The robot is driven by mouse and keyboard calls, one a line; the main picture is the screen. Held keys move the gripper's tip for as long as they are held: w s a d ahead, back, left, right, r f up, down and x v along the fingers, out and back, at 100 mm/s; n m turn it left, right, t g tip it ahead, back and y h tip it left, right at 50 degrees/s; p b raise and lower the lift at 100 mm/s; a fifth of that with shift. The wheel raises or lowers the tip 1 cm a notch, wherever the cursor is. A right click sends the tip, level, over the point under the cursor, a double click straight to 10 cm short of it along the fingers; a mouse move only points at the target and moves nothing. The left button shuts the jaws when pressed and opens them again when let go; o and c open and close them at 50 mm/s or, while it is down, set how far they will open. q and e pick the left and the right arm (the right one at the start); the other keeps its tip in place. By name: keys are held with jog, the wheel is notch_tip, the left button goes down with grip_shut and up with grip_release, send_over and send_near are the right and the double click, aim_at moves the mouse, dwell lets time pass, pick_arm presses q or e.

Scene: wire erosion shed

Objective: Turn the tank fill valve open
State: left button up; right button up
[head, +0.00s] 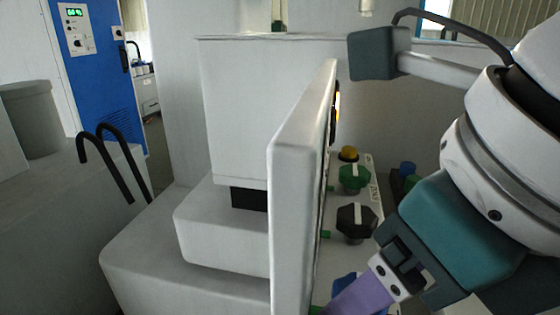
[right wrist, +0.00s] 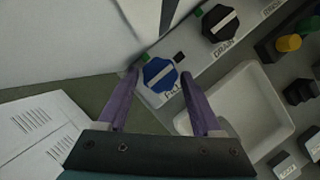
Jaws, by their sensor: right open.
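The fill valve is a blue faceted knob (right wrist: 160,75) with a white pointer bar and the label FILL beside it, in the right wrist view. Its bar slants from lower left to upper right. A green mark and a dark mark sit on the panel near its top. My right gripper (right wrist: 160,74) is open, its two purple fingertips on either side of the knob; I cannot tell whether they touch it. In the head view the blue knob (head: 345,284) shows low on the panel, partly hidden by a purple finger. My left gripper is not in view.
A black DRAIN knob (right wrist: 221,22) is next to the fill knob; above it in the head view is a green knob (head: 354,178). A white upright panel (head: 300,190) stands close left of the knobs. A pale tray (right wrist: 245,110) lies right of the fingers.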

jog(key=shift+c, duration=0.4)
grip_shut()
jog(key=shift+f+n+b, duration=0.1)
jog(key=shift+n+b, duration=0.4)
jog(key=shift+b, duration=0.25)
jog(key=n+b, duration=0.2)
jog(key=n+g+y+b, duration=0.1)
jog(key=n+b, duration=0.3)
jog(key=shift+w+d+g+y, duration=0.2)
jog(key=shift+w+g+y, duration=0.05)
jog(key=shift+g+y, duration=0.15)
jog(key=shift+n+g+b, duration=0.3)
jog(key=shift+n+b, duration=0.5)
jog(key=shift+n, duration=0.1)
jog(key=n+g+b, duration=0.1)
jog(key=n, duration=0.1)
jog(key=n+b, duration=0.1)
jog(key=n, duration=0.1)
jog(key=shift+w+g+y+b, duration=0.2)
jog(key=shift+g+y+b, duration=0.1)
jog(key=shift+g+b, duration=0.1)
jog(key=n+g+b, duration=0.1)
jog(key=n, duration=0.2)
jog(key=shift+w, duration=0.1)
jog(key=shift+n+g, duration=0.4)
jog(key=shift+n, duration=0.7)
